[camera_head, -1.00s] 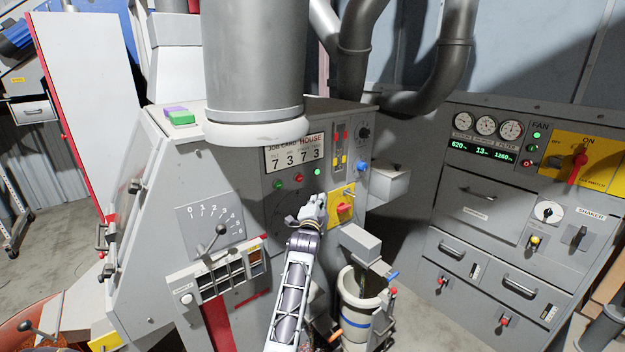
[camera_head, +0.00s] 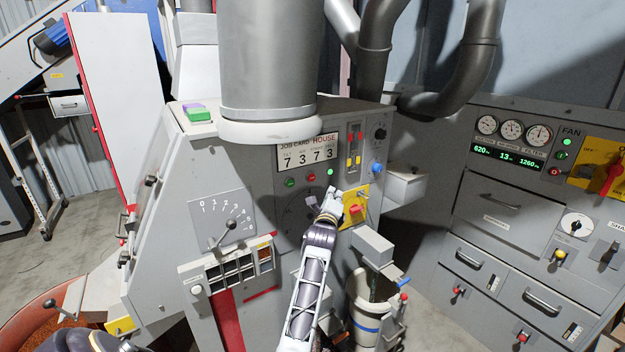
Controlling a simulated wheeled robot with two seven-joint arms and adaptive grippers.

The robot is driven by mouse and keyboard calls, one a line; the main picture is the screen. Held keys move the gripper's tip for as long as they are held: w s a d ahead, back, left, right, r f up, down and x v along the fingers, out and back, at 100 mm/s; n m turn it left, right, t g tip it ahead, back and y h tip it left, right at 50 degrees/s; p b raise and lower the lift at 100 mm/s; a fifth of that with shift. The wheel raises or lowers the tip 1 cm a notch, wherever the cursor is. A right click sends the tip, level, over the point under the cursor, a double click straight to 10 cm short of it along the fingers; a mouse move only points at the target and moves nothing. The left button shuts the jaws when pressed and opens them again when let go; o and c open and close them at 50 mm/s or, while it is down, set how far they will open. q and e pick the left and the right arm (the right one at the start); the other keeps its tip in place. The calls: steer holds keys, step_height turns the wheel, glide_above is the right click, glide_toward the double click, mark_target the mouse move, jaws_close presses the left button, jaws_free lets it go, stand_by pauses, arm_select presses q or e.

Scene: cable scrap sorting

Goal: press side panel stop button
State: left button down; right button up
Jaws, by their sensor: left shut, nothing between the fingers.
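My left gripper (camera_head: 333,192) is shut and empty, its tip up against or just in front of the grey machine's control panel (camera_head: 290,218). I cannot tell whether it touches. Above and left of the tip is a small red button (camera_head: 311,178), between a green button (camera_head: 289,182) and another green one (camera_head: 331,172). Right of the tip is a yellow plate with a red knob (camera_head: 356,210). No readable label marks any of these as the stop button. My gripper hides part of the dial behind it. My right gripper is not in view.
A wide grey duct (camera_head: 268,60) hangs over the machine. A lever (camera_head: 229,236) and a row of switches (camera_head: 235,268) stand out at left. A grey box (camera_head: 372,245) and a white bucket (camera_head: 368,318) are right of my arm. A fan cabinet (camera_head: 490,200) stands at right.

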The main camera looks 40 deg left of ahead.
mark_target(311, 177)
arm_select(q)
steer(key=shift+m, duration=1.3)
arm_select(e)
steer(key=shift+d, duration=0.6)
arm_select(q)
steer(key=shift+a, duration=0.1)
steer(key=w+a+b, duration=0.1)
steer(key=w+a, duration=0.2)
steer(key=a, duration=0.5)
steer(key=shift+w+b, duration=0.2)
steer(key=shift+b, duration=0.1)
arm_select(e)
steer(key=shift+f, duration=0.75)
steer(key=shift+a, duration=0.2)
arm_select(q)
steer(key=shift+a, duration=0.15)
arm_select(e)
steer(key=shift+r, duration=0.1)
